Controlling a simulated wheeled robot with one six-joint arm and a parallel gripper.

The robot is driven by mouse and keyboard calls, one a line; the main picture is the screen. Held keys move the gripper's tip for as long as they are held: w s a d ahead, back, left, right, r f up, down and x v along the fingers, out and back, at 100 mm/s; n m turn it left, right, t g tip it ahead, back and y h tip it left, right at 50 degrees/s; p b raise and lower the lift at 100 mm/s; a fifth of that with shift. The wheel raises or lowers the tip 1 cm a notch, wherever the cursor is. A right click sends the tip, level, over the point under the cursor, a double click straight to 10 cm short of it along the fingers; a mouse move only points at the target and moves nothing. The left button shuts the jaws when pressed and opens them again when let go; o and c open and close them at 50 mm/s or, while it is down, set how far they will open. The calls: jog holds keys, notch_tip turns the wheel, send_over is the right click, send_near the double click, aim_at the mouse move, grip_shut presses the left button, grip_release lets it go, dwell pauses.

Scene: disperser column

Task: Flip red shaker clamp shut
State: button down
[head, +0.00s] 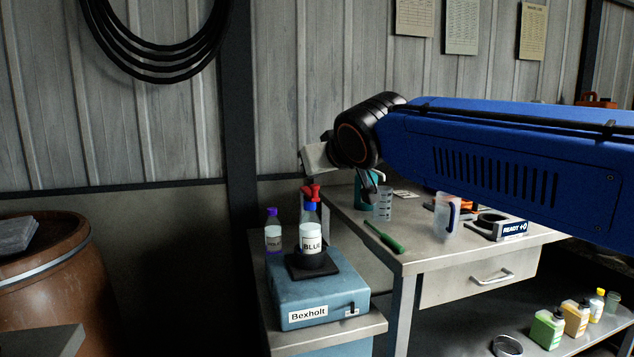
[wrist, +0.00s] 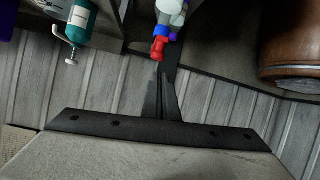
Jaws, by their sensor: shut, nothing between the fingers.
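The shaker is a blue box labelled Bexholt (head: 300,296) with a black platform (head: 318,267) on top. A white bottle labelled BLUE (head: 311,238) stands on the platform, with a blue cap or collar. The red clamp (head: 311,192) shows above the blue part, its end sticking up; I cannot tell its exact hinge position. In the wrist view the red clamp (wrist: 157,50) lies just beyond my fingertips. My gripper (wrist: 161,78) is shut and empty.
A violet-capped bottle (head: 273,232) stands left of the shaker's bottle. A teal pump bottle (wrist: 92,28) stands on the right-hand bench, with a clear beaker (head: 383,204) and a green-handled tool (head: 384,237). A brown barrel (head: 65,275) stands at far left.

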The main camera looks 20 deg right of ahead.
jog(key=s+f, duration=0.4)
jog(key=s, duration=0.5)
jog(key=shift+s+d, duration=0.15)
jog(key=shift+d, duration=0.1)
jog(key=s+d+f+g, duration=0.2)
jog(key=s+f, duration=0.3)
jog(key=f, duration=0.5)
jog(key=s+d+f+m+g, duration=0.1)
jog(key=s+d+f+g, duration=0.2)
jog(key=s+f, duration=0.3)
jog(key=s+d+f+m+g, duration=0.1)
jog(key=s+f, duration=0.5)
jog(key=f, duration=0.8)
jog(key=shift+s+d+g+h, duration=0.15)
jog(key=shift+d+g+h, duration=0.15)
jog(key=shift+d+g, duration=0.75)
jog(key=shift+a, duration=0.2)
